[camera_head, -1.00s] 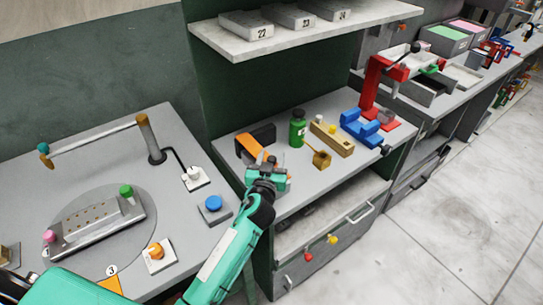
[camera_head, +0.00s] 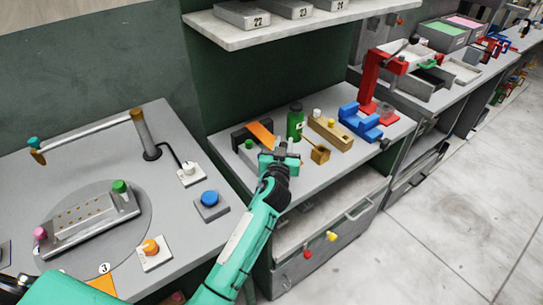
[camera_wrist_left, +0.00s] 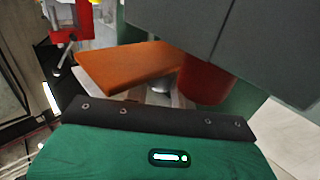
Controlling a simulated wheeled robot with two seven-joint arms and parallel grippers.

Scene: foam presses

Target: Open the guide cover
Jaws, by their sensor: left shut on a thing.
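The orange guide cover (camera_head: 261,133) is a flat plate beside a black housing (camera_head: 239,138) on the middle bench. It stands swung to the housing's right, with a small green knob (camera_head: 249,144) showing at its left. My left gripper (camera_head: 279,158) is at the cover's near end, shut on it; the contact itself is mostly hidden. In the left wrist view the orange plate (camera_wrist_left: 125,66) reaches toward the jaws, with a dark red round part (camera_wrist_left: 206,82) next to it. My right gripper is not in view.
A shelf (camera_head: 285,33) with numbered blocks hangs above. The left bench has buttons and a fixture.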

